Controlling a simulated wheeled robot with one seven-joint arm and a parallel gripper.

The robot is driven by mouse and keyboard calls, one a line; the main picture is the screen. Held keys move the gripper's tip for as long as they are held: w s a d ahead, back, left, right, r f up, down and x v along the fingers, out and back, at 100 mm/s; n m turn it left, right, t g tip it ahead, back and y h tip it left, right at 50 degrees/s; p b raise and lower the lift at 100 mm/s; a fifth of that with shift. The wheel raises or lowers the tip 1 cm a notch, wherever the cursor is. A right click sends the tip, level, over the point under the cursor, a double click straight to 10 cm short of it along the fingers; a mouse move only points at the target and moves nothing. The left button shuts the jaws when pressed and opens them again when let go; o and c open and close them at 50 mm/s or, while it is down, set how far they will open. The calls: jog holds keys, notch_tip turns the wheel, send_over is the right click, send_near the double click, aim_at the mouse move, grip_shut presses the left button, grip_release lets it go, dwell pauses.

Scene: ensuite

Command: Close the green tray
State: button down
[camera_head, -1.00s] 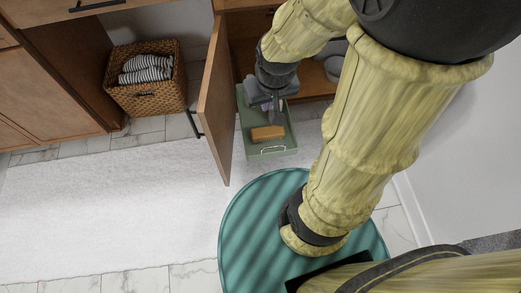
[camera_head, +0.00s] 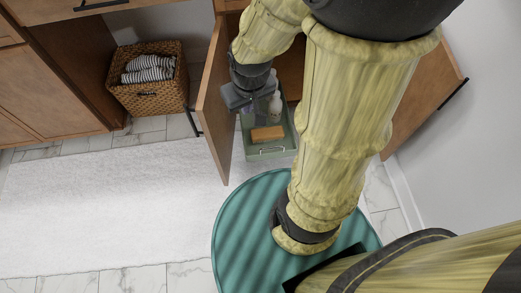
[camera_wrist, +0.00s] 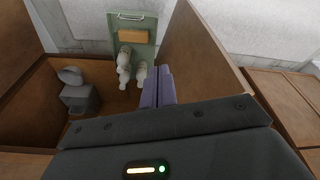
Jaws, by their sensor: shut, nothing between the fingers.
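The green tray (camera_head: 270,154) is pulled out in front of the open cabinet, its metal handle facing the room. It holds a brown-orange block (camera_head: 267,134) near the front and white bottles (camera_head: 276,104) behind it. The tray (camera_wrist: 149,38) also shows at the top of the wrist view, with the block (camera_wrist: 133,36) and bottles (camera_wrist: 124,62). My gripper (camera_head: 240,97) is at the tray's left rear, close to the open left door. In the wrist view its fingers (camera_wrist: 158,84) are together and empty, between the bottles and the door. My arm hides part of the cabinet.
The left cabinet door (camera_head: 217,100) stands open beside the tray; the right door (camera_head: 425,95) is open too. A wicker basket (camera_head: 147,88) is at left. Grey items (camera_wrist: 78,95) sit inside the cabinet.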

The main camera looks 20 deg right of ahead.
jog(key=w+d+f+n+g+p, duration=0.2)
jog(key=w+d+f+n, duration=0.15)
jog(key=f+n, duration=0.35)
jog(key=w+d+f+n+g+p, duration=0.2)
jog(key=w+f+n, duration=0.2)
jog(key=f+n, duration=0.3)
notch_tip(320, 180, down, 19)
jog(key=s+d+n+g+y+p, duration=0.1)
jog(key=n+p, duration=0.2)
jog(key=n, duration=1.4)
jog(key=shift+s+f+n+g+p, duration=0.2)
jog(key=shift+s+n+g+p, duration=0.1)
jog(key=shift+s, duration=0.05)
jog(key=shift+d, duration=0.1)
notch_tip(320, 180, down, 8)
jog(key=b, duration=0.3)
jog(key=shift+w+f+b, duration=0.25)
jog(key=shift+w+b, duration=0.05)
jog(key=shift+w, duration=0.15)
